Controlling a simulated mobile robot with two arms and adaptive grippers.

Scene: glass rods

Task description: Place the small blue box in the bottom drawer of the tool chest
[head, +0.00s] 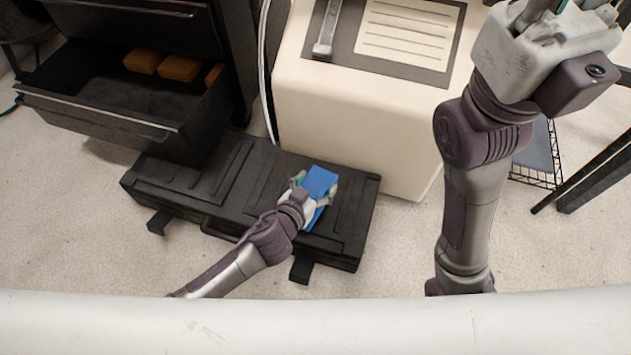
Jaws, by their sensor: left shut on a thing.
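The small blue box (321,181) is above the right part of a flat black case in the head view. My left gripper (309,192) is shut on it, and the fingers hide part of the box. I cannot tell whether the box touches the case. The black tool chest (150,40) stands at the upper left, with a low drawer (95,118) pulled open. Several orange-brown blocks (179,68) lie at the back of that drawer. My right gripper (548,8) is at the upper right, cut by the frame edge, and its fingertips are not clearly seen.
The closed black case (190,180) lies on the pale carpet in front of the chest, latches facing me. A cream cabinet (345,110) stands behind it. A wire basket (540,160) and dark table legs (595,175) are at the right. Open carpet lies at the left.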

